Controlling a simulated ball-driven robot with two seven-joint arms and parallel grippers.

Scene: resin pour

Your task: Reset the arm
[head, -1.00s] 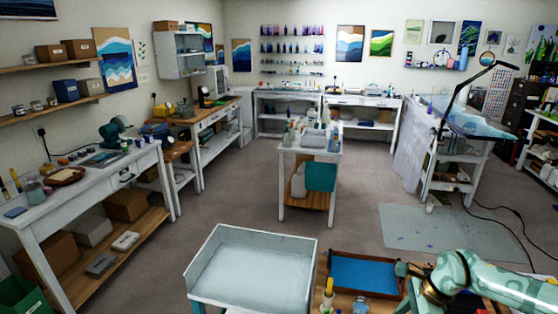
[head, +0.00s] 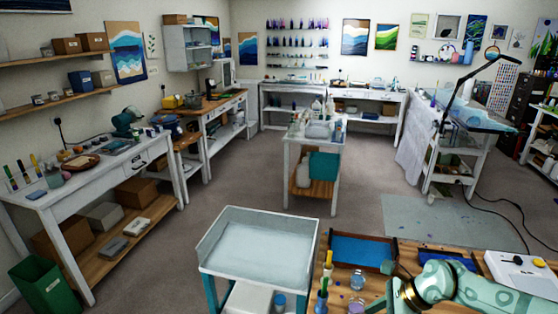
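My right arm (head: 470,289) comes in from the lower right in the head view, pale green with a dark and gold joint band. It reaches over a wooden worktable (head: 343,285). Its gripper end is at the bottom edge, and I cannot make out the fingers. My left arm and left gripper are not in view. A blue-lined tray (head: 362,249) lies on the worktable just behind my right arm.
A white tray-topped cart (head: 258,245) stands left of the worktable. Brushes in a holder (head: 322,293) and small cups (head: 357,281) are near the arm. A white device (head: 520,270) sits at right. A green bin (head: 45,285) stands at lower left; the floor behind the cart is clear.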

